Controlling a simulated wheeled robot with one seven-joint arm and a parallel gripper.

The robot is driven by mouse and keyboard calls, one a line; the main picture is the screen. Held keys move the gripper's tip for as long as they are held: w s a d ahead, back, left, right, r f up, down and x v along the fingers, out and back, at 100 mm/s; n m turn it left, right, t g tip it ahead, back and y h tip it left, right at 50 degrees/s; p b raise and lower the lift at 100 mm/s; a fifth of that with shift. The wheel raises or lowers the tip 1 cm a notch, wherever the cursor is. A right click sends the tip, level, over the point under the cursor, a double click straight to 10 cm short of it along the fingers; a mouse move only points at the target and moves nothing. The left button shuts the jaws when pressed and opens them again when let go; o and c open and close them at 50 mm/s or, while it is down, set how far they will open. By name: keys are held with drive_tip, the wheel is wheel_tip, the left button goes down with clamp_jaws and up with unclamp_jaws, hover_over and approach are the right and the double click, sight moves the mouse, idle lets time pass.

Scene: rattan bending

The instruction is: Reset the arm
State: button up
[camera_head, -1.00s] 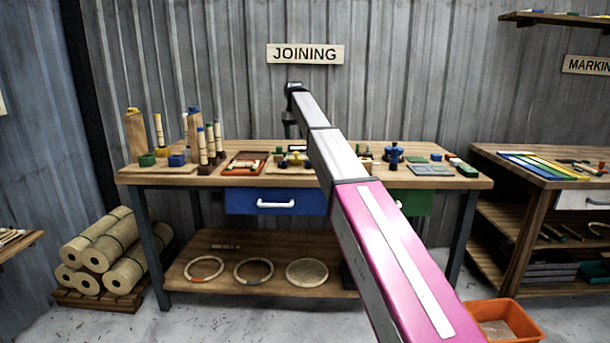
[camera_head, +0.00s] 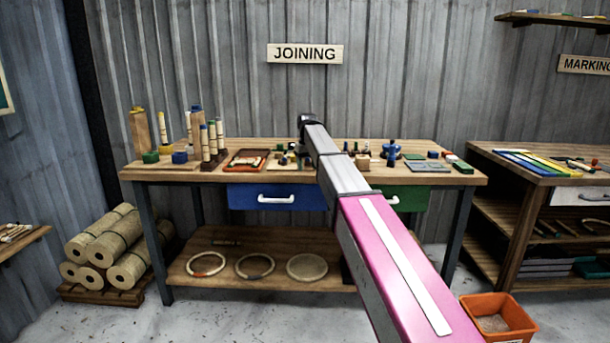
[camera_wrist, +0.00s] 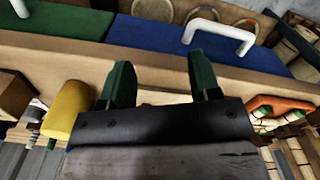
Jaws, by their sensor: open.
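My arm reaches out over the joining bench (camera_head: 240,172), its far end bent down above the bench's middle. My gripper shows in the wrist view (camera_wrist: 162,84), with two dark green fingers apart and nothing between them. In that view the wooden bench edge (camera_wrist: 160,68) passes behind the fingers. A yellow rounded piece (camera_wrist: 68,110) is beside the left finger, apart from it. In the head view the fingers are too small and dark to make out among the items on the bench.
The bench has a blue drawer (camera_head: 277,197) and a green drawer (camera_head: 405,198). Upright wooden posts (camera_head: 140,132) stand at its left. A blue piece (camera_head: 391,152) stands right of my arm. An orange bin (camera_head: 497,316) is on the floor at right.

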drive_tip(key=s+d+f+m, duration=0.1)
drive_tip(key=s+d+f, duration=0.4)
drive_tip(key=s+f, duration=0.45)
drive_tip(key=s+d+f+m, duration=0.1)
drive_tip(key=s+d+f, duration=0.55)
drive_tip(key=f, duration=0.65)
drive_tip(key=s+d+f, duration=0.2)
drive_tip(key=s+f, duration=0.2)
drive_tip(key=s, duration=0.3)
drive_tip(key=s+d+f+m, duration=0.1)
drive_tip(key=s+d+f, duration=0.1)
drive_tip(key=s+f, duration=0.2)
drive_tip(key=s+d+f+m, duration=0.1)
drive_tip(key=s+f, duration=0.3)
drive_tip(key=s, duration=0.6)
drive_tip(key=shift+s+d+f, duration=0.35)
drive_tip(key=shift+d, duration=0.45)
